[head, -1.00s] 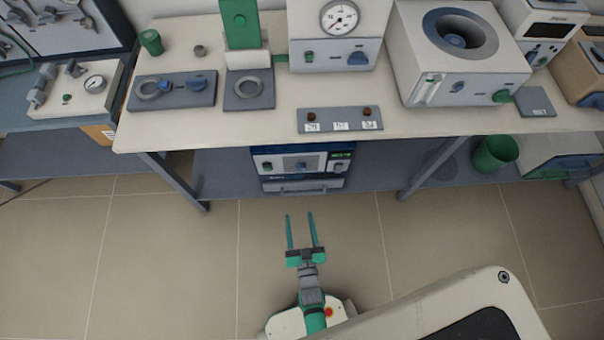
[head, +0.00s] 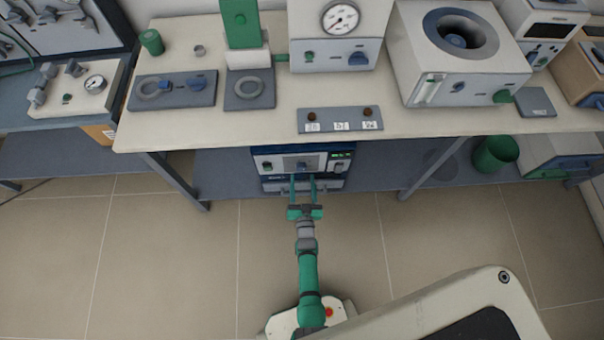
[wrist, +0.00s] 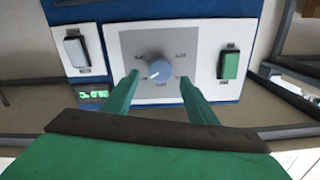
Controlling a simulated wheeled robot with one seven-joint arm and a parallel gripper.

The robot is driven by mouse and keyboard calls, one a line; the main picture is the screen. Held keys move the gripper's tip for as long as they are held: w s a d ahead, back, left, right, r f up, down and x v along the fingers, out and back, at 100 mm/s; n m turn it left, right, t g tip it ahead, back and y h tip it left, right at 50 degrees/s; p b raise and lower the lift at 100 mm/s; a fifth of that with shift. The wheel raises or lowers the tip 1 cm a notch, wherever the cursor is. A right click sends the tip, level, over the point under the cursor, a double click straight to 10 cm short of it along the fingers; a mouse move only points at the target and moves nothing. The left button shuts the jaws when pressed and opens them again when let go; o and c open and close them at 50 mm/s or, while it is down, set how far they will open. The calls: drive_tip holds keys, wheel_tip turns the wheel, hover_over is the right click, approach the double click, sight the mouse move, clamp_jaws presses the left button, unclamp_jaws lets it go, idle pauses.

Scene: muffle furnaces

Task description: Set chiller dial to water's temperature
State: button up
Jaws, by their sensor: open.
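The chiller (head: 270,163) stands under the bench with its blue and white front facing me. Its blue dial (wrist: 160,70) sits on a grey plate with scale marks around it; the marks are too small to read. A green lit display (wrist: 93,94) is on the chiller front, its digits upside down in the wrist view and hard to read. My gripper (head: 302,178) is open in front of the chiller. In the wrist view its two fingers (wrist: 160,82) lie on either side of the dial, with gaps; whether they reach its depth I cannot tell.
The bench top (head: 420,122) overhangs the chiller, with a grey labelled strip (head: 340,120) near its edge. Table legs (head: 175,180) stand left and right. A round gauge (head: 340,18) is on a device above. A green bin (head: 495,154) is at the right. The floor in front is clear.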

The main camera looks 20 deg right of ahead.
sight(300, 170)
drive_tip(key=shift+x, duration=1.75)
drive_tip(key=shift+c, duration=0.4)
drive_tip(key=c, duration=1)
drive_tip(key=n, duration=0.6)
drive_tip(key=shift+a, duration=0.15)
drive_tip(key=n, duration=0.5)
drive_tip(key=shift+a+n, duration=0.1)
drive_tip(key=shift+n, duration=0.2)
